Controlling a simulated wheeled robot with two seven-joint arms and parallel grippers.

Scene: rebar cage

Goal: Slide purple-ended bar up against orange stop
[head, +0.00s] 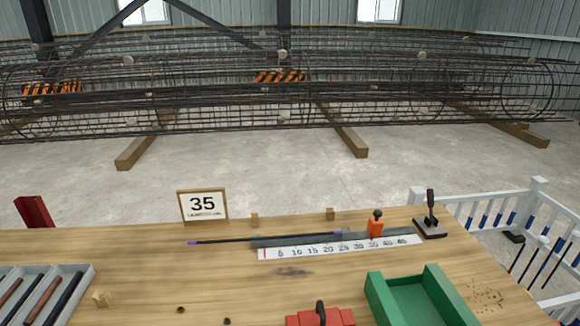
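A thin dark bar (225,240) lies along the table, with a purple tip at its left end and purple near its right end. Its right part lies along a grey rail (300,240) behind a white numbered scale (330,247). Its left part sticks out past the rail's left end. The orange stop (376,226) with a dark knob stands upright near the right part of the scale. A gap shows between the bar's right end and the stop. Neither of my grippers is in view.
A sign reading 35 (203,205) and two small wooden blocks stand behind the rail. A lever device (430,220) stands right of the stop. A green tray (412,295), red case (320,317) and grey bar rack (85,275) are nearer. The wood left of centre is mostly clear.

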